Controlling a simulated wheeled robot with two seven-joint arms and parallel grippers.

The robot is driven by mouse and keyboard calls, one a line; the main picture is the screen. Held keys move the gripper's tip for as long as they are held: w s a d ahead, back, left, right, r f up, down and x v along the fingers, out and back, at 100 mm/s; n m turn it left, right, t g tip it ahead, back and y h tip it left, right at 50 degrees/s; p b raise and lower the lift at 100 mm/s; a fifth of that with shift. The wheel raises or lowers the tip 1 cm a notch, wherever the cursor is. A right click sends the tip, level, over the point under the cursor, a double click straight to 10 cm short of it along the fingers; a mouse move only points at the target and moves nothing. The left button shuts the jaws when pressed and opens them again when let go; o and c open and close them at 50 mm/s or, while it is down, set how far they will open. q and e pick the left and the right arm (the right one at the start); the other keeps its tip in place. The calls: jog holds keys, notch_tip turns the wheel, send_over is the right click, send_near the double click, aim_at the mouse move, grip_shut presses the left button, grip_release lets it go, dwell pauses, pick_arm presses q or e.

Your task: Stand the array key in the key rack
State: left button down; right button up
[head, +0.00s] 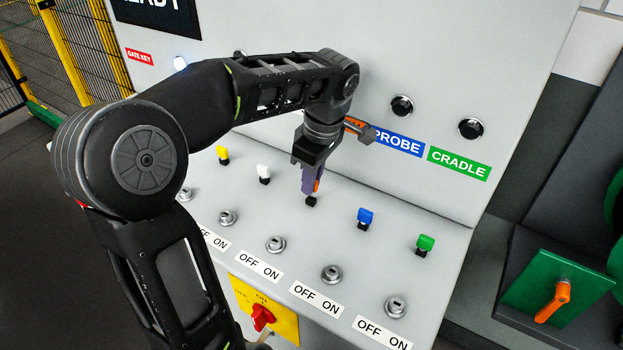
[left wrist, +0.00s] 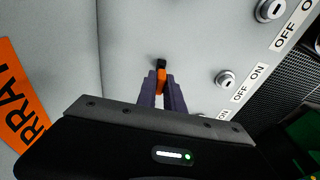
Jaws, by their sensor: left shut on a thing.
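The orange array key (head: 317,186) is between the fingers of my left gripper (head: 311,188), which is shut on it and points down at the sloped panel. In the left wrist view the orange key (left wrist: 161,80) shows between the purple fingers of the gripper (left wrist: 162,88). The key rack is a row of small black holders on the panel. A black holder (head: 311,201) is directly below the key tip, in line with the others. I cannot tell whether the key is seated in it or just above. My right gripper is not in view.
Yellow (head: 222,154), white (head: 264,172), blue (head: 365,216) and green (head: 425,243) keys stand in the same row. Several key switches (head: 276,244) with OFF ON labels lie in front. The upright panel behind has PROBE (head: 398,140) and CRADLE (head: 459,164) labels.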

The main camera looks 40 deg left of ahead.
pick_arm(q)
jog(key=shift+f+b, duration=1.05)
jog(key=shift+f, duration=0.1)
dwell(0.4)
dwell(1.7)
dwell(0.8)
jog(key=c, duration=1.4)
grip_release()
